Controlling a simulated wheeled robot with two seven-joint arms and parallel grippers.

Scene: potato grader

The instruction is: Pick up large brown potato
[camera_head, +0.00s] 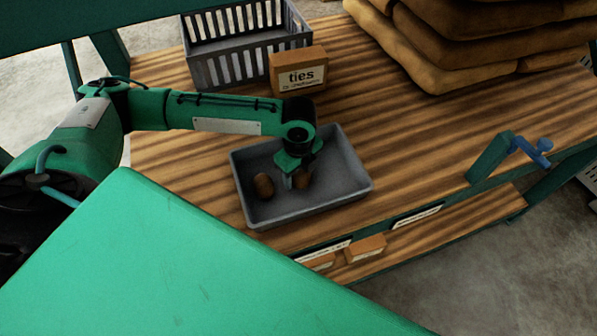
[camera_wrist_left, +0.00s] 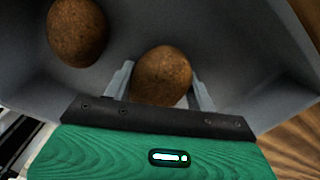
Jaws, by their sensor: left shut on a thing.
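Two brown potatoes are in the grey tray (camera_head: 345,205). One potato (camera_head: 264,186) lies free at the tray's left; it also shows at the upper left of the left wrist view (camera_wrist_left: 77,32). The other potato (camera_head: 303,178) is near the tray's middle, partly hidden by my left gripper (camera_head: 297,184). In the left wrist view this held potato (camera_wrist_left: 161,75) sits between the two fingers of my left gripper (camera_wrist_left: 160,88), which is shut on it. I cannot tell whether it is lifted off the tray floor. My right gripper is not in view.
A grey slatted crate (camera_head: 246,66) and a cardboard box marked "ties" (camera_head: 298,72) stand behind the tray on the wooden table (camera_head: 425,130). Stacked sacks (camera_head: 470,40) fill the back right. A blue-handled clamp (camera_head: 510,155) is at the right edge. Small boxes (camera_head: 366,248) sit on the lower shelf.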

